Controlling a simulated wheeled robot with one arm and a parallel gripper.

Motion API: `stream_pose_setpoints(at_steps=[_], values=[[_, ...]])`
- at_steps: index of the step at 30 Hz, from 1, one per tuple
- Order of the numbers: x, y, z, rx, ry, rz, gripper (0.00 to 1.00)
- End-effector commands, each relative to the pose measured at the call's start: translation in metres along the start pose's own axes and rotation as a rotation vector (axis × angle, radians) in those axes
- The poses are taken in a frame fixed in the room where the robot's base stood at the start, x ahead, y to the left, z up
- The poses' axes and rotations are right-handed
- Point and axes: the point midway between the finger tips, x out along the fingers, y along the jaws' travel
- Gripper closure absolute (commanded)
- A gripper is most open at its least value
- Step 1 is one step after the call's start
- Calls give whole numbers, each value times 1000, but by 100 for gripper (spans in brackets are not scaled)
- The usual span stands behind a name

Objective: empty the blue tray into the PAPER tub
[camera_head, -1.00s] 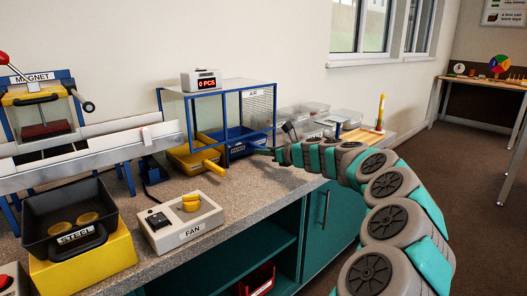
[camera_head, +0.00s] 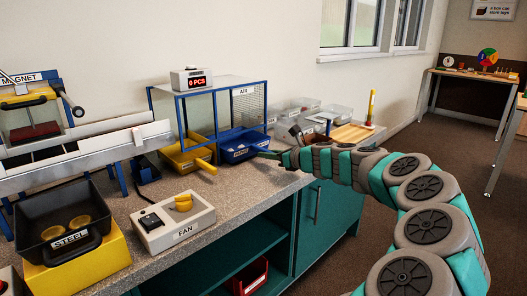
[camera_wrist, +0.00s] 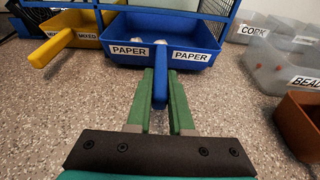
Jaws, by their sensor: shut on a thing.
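The blue tray (camera_head: 238,154) stands at the front of the blue-framed air rack. In the wrist view the tray (camera_wrist: 190,34) has two PAPER labels on its front, and a few small whitish pieces (camera_wrist: 160,42) lie inside. My gripper (camera_wrist: 160,98) has its green fingers on both sides of the tray's blue handle (camera_wrist: 160,88) and is shut on it. In the head view my gripper (camera_head: 268,154) is at the tray's front right. Several clear tubs (camera_head: 308,106) stand right of the rack; no PAPER label is readable on them.
A yellow tray (camera_wrist: 78,22) labelled MIXED stands left of the blue tray. A clear tub marked CORK (camera_wrist: 255,24), another marked BEADS (camera_wrist: 272,70) and a brown tub (camera_wrist: 300,125) are at the right. The fan box (camera_head: 172,225) is on the counter. Bare counter lies in front of the trays.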

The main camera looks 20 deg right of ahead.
Motion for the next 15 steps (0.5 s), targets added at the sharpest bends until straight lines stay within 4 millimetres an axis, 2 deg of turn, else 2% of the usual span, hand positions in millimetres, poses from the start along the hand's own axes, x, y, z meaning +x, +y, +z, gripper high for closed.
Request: stream_pose_setpoints(at_steps=[15], values=[[-37, 0, -8, 1, 0, 0, 100]])
